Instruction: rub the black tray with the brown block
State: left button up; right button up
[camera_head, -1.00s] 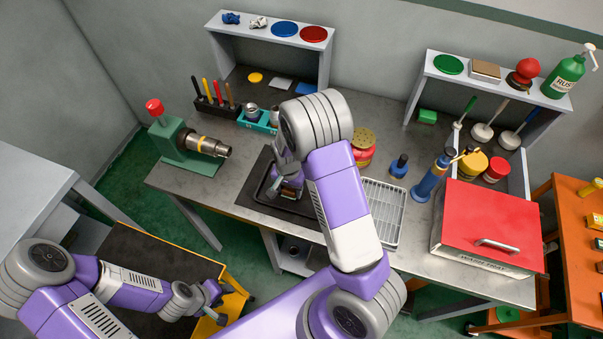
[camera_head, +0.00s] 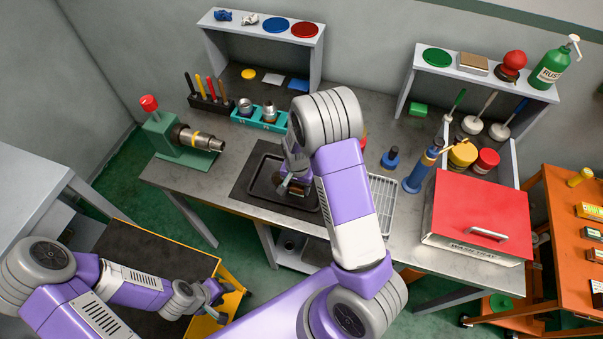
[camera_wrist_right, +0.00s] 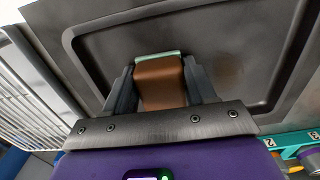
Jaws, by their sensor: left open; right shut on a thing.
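The black tray (camera_head: 262,178) lies on the workbench, left of the white wire rack, with its left part bare in the head view. My right gripper (camera_head: 292,190) is low over the tray's right part, and its arm hides some of the tray. In the right wrist view, my right gripper (camera_wrist_right: 159,88) is shut on the brown block (camera_wrist_right: 160,85), which has a pale green layer at its far edge. The block is over the tray floor (camera_wrist_right: 220,65); I cannot tell whether it touches. My left gripper (camera_head: 216,298) is open and empty by the yellow-edged cart.
A wire rack (camera_head: 384,200) stands right of the tray. A red-lidded wash tray box (camera_head: 480,212) is further right.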

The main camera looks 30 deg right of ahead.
notch_tip(320, 180, up, 3)
jog(key=shift+w+a+r+p, duration=0.1)
jog(key=shift+p, duration=0.6)
jog(key=shift+w+r+p, duration=0.1)
jog(key=shift+r+p, duration=0.55)
jog(key=shift+r, duration=0.05)
notch_tip(320, 180, up, 4)
jog(key=p, duration=0.3)
jog(key=shift+f, duration=0.15)
jog(key=shift+f, duration=0.1)
